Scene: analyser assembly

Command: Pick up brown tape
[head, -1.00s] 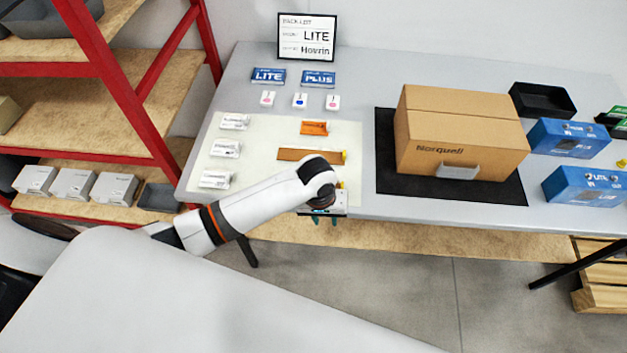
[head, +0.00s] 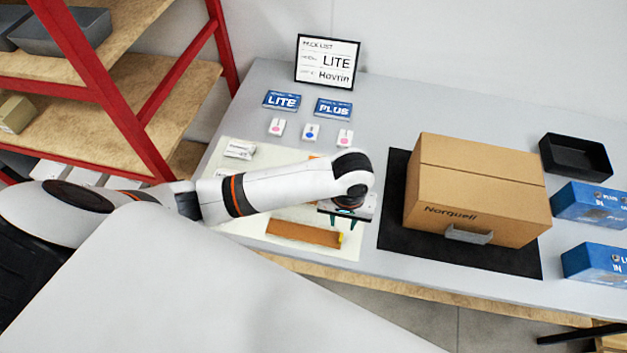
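The brown tape (head: 303,233) shows as a long flat brown strip with a yellow right end. It lies on the pale mat (head: 232,222) near the table's front edge. My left gripper (head: 345,219) points down above the mat's right side, just up and right of the strip's yellow end in the picture. Its two teal fingertips are apart, with nothing seen between them. Its height over the table is hard to tell. My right gripper is not in view.
A cardboard box (head: 470,190) stands on a black mat (head: 394,225) to the right. Blue boxes (head: 592,205) and a black tray (head: 575,158) are farther right. Small white cards (head: 311,132) and a sign (head: 327,62) are behind. A red-framed shelf (head: 120,110) stands left.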

